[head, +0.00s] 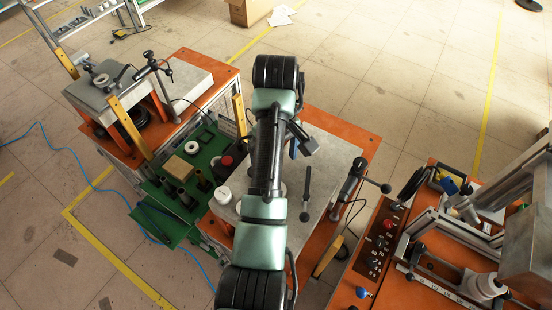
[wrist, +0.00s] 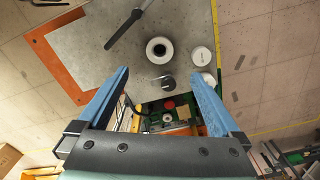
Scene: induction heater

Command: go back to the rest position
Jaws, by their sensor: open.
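My gripper (wrist: 160,72) is open, with its two blue fingers spread wide in the wrist view. Nothing is held between them. The fingers reach over the edge of a grey metal table top (wrist: 90,45), where a white ring with a dark centre (wrist: 160,50) appears beyond and between the fingertips. In the head view my arm crosses the middle of the picture above the metal top (head: 335,160) with its orange border. The arm hides part of that top and most of the gripper.
A dark lever handle (head: 306,187) and a clamp lever (head: 350,185) stand on the metal top. White round parts (head: 223,195) sit left of my arm. A green shelf (head: 150,215) is farther left. Open floor (head: 400,60) lies behind.

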